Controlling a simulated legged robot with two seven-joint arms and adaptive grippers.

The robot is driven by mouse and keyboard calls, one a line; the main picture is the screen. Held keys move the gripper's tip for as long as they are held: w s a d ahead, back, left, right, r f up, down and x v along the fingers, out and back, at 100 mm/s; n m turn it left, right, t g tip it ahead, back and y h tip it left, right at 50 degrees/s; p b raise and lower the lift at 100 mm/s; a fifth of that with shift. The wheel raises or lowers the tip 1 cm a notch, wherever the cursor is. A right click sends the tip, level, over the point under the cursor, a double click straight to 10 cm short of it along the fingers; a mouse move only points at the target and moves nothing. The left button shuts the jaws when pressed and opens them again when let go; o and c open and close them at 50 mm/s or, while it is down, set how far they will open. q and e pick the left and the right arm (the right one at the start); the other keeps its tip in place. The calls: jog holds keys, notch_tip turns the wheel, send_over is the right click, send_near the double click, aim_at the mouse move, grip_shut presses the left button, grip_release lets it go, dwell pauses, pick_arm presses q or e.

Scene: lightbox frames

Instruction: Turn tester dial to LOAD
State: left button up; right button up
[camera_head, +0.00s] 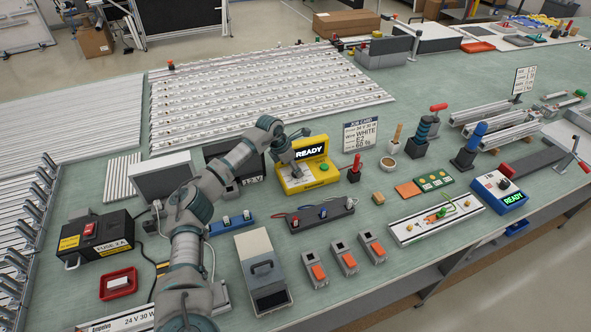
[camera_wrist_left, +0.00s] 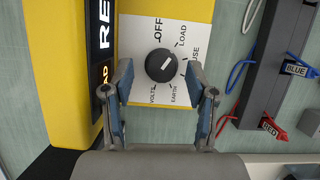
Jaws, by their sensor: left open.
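The yellow tester (camera_head: 309,180) stands mid-bench with a lit READY screen (camera_head: 309,149) and a green button. In the left wrist view its black round dial (camera_wrist_left: 160,65) sits on a white plate (camera_wrist_left: 160,30) lettered OFF, LOAD, EARTH, VOLTS and a partly covered word ending in USE. The dial's white mark slants between lower left and upper right; its exact setting is hard to tell. My left gripper (camera_head: 300,163) is over the tester. In the wrist view the gripper (camera_wrist_left: 160,75) is open, its fingers either side of the dial with gaps. My right gripper is out of view.
A job card (camera_head: 361,136) and a red-handled tool (camera_head: 355,168) stand right of the tester. A dark rack with clips (camera_head: 320,215) lies in front. A blue READY unit (camera_head: 499,192) is far right. Bare bench shows around (camera_head: 388,212).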

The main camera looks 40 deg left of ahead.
pick_arm(q)
jog(key=v, duration=1)
jog(key=shift+a+r, duration=0.1)
jog(key=shift+a, duration=0.1)
